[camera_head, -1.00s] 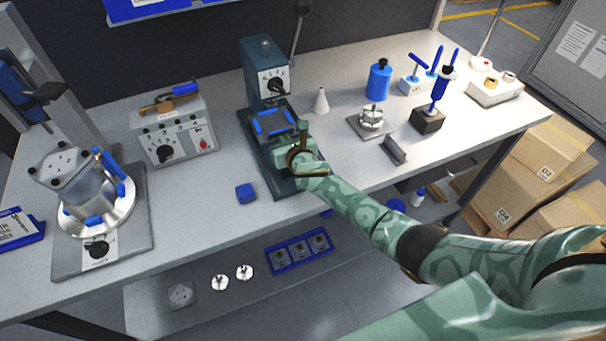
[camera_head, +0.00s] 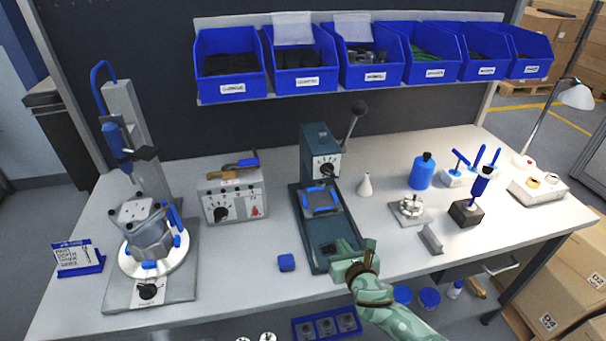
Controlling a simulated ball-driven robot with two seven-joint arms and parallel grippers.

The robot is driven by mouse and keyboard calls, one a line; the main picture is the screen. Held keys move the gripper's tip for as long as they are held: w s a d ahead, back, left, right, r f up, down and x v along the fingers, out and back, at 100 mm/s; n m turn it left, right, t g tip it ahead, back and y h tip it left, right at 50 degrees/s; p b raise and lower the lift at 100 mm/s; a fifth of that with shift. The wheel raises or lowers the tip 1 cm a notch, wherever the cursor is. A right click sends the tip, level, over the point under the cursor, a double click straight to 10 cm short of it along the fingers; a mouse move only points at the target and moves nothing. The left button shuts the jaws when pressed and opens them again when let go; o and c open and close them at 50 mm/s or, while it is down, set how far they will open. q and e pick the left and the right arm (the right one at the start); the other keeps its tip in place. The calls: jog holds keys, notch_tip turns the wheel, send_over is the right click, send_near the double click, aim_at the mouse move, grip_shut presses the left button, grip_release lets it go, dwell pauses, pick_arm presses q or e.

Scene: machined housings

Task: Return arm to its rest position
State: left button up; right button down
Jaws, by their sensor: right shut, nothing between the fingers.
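My right arm, green and patterned, comes in from the lower right. Its gripper (camera_head: 345,255) is shut and empty over the front end of the dark green press base (camera_head: 318,262). I cannot tell whether it touches the base. The press (camera_head: 321,148) stands behind it, with a blue-edged fixture (camera_head: 321,201) on its base. My left arm and gripper are not in view.
A small blue block (camera_head: 286,262) lies left of the gripper. A housing on a round fixture (camera_head: 150,240) stands at left, beside a grey control box (camera_head: 232,195). A small metal block (camera_head: 431,240) and a round part on a plate (camera_head: 410,208) lie right. Blue bins (camera_head: 232,88) hang behind.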

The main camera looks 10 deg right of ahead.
jog(key=s+d+r+m+g+h, duration=0.2)
jog(key=s+d+m, duration=0.1)
jog(key=s+m, duration=0.65)
jog(key=s+d+r+m+g+h, duration=0.1)
jog(key=s+d+r+m+g, duration=0.2)
jog(key=s+m, duration=0.65)
jog(key=s+d+r+m+g+h, duration=0.2)
jog(key=s+d+m, duration=0.2)
jog(key=s+m, duration=0.55)
jog(key=s+a+f+g+y+b, duration=0.1)
jog(key=a+f+g, duration=0.1)
jog(key=f, duration=1.1)
jog(key=s+a+f+g+y+b, duration=0.1)
jog(key=s+a+f+y, duration=0.15)
jog(key=f, duration=1.05)
jog(key=s+f+m+g+b, duration=0.1)
jog(key=s+f+m+g, duration=0.2)
jog(key=s+f, duration=1.5)
jog(key=shift+s+a+f+m+y, duration=0.3)
jog(key=shift+s+m+y, duration=0.2)
jog(key=shift+s, duration=0.4)
